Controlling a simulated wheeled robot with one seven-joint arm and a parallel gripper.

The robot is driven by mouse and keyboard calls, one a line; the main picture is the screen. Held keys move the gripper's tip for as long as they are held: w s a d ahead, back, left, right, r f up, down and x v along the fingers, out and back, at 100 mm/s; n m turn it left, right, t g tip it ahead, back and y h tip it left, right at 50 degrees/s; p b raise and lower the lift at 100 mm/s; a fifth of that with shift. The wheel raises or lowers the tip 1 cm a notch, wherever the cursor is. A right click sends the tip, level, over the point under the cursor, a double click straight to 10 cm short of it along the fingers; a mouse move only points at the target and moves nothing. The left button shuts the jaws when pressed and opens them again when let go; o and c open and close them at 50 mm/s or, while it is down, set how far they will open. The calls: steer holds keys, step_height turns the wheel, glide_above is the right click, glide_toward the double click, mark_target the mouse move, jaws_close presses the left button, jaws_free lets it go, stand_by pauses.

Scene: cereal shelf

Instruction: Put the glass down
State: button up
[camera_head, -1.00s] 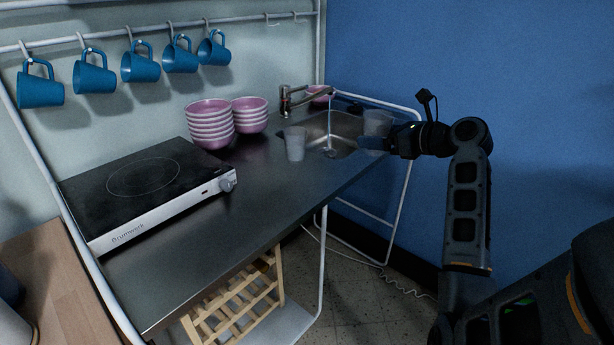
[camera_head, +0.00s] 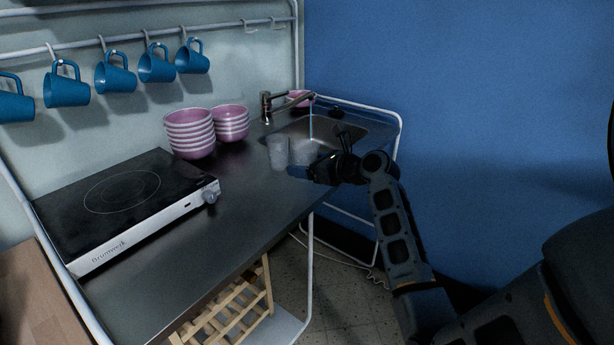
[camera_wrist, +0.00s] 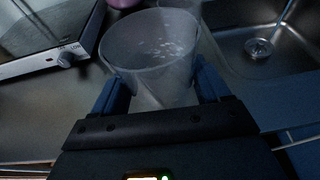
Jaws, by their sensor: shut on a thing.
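My gripper (camera_head: 312,170) is shut on a clear, frosted-looking glass (camera_head: 303,150). In the wrist view the glass (camera_wrist: 150,50) sits upright between the two fingers (camera_wrist: 162,88), its wide mouth facing the camera. The head view shows the held glass over the metal counter (camera_head: 240,190), just in front of the sink. A second similar glass (camera_head: 278,152) stands upright on the counter just left of it. The two look very close; I cannot tell if they touch. The held glass's base is hidden, so I cannot tell whether it rests on the counter.
The sink (camera_head: 345,132) with its tap (camera_head: 268,108) is behind the glasses. Stacked pink bowls (camera_head: 190,135) stand to the left. A black hotplate (camera_head: 125,200) fills the left counter. Bare counter lies between hotplate and glasses. Blue mugs (camera_head: 115,72) hang above.

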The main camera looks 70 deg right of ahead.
steer(key=shift+f, duration=1.75)
steer(key=o, duration=1.1)
steer(key=shift+f, duration=0.15)
steer(key=shift+s+r, duration=0.2)
steer(key=shift+s, duration=0.05)
steer(key=v, duration=1.1)
steer(key=shift+s+a, duration=0.15)
steer(key=shift+s, duration=0.1)
